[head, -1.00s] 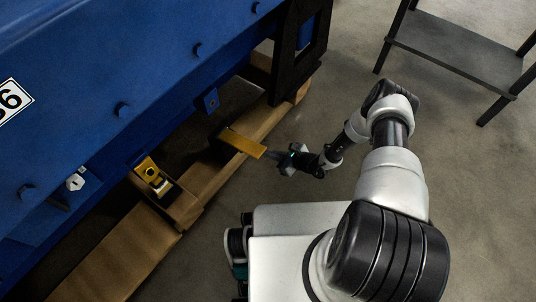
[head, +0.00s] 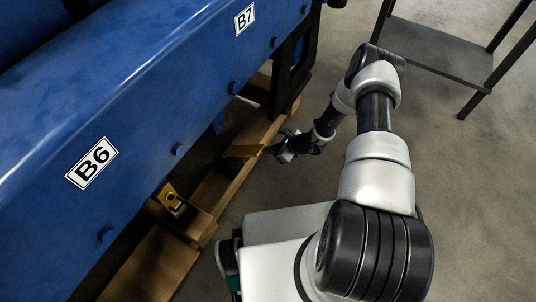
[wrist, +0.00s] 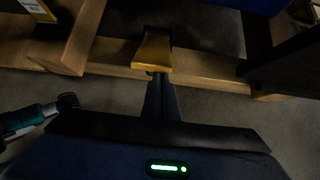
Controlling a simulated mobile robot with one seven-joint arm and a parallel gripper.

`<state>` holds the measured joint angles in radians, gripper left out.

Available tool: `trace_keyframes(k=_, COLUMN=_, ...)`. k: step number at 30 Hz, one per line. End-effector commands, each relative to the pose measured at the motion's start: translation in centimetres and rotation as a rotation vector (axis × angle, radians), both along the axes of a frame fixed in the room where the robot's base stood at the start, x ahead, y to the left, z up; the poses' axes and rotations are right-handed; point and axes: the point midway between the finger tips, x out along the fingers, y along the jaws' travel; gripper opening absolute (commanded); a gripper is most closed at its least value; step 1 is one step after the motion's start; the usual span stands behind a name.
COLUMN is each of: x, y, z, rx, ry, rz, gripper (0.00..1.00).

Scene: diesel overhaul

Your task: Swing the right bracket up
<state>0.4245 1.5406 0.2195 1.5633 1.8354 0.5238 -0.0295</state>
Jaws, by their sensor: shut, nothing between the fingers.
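The right bracket is a yellow bar (head: 243,151) beside the wooden beam under the blue engine block, with its outer end sticking out towards my gripper. In the wrist view, its yellow face (wrist: 152,53) is straight ahead, in front of the beam. My gripper (head: 273,150) is at the outer end of the bar. In the wrist view, my shut fingers (wrist: 158,77) are right at the bar's near lower edge, with nothing between them. Whether they touch it I cannot tell. The bar's inner end is in shadow.
Another yellow bracket (head: 171,197) sits further left by the wooden support (head: 188,222). The blue block (head: 150,90) overhangs the beam (head: 240,158). A dark shelf stand (head: 440,62) is at the back right.

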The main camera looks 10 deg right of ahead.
Motion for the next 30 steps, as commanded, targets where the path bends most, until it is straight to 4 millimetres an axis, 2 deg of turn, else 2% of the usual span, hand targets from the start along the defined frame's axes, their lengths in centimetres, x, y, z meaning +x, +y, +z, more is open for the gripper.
trace_keyframes(k=1, x=0.6, y=0.4, z=1.5, rx=0.002, ry=-0.005, rz=0.002, gripper=0.00)
trace_keyframes(k=3, x=1.3, y=1.0, z=2.9, rx=0.002, ry=-0.007, rz=0.003, gripper=0.00)
trace_keyframes(k=12, x=4.6, y=5.5, z=7.1, rx=0.002, ry=-0.007, rz=0.004, gripper=0.00)
trace_keyframes(k=18, x=7.0, y=8.4, z=8.9, rx=0.002, ry=-0.007, rz=0.004, gripper=0.00)
trace_keyframes(k=24, x=8.8, y=10.8, z=9.9, rx=0.002, ry=-0.006, rz=0.004, gripper=0.00)
trace_keyframes(k=30, x=10.0, y=12.3, z=10.3, rx=0.001, ry=-0.004, rz=0.002, gripper=0.00)
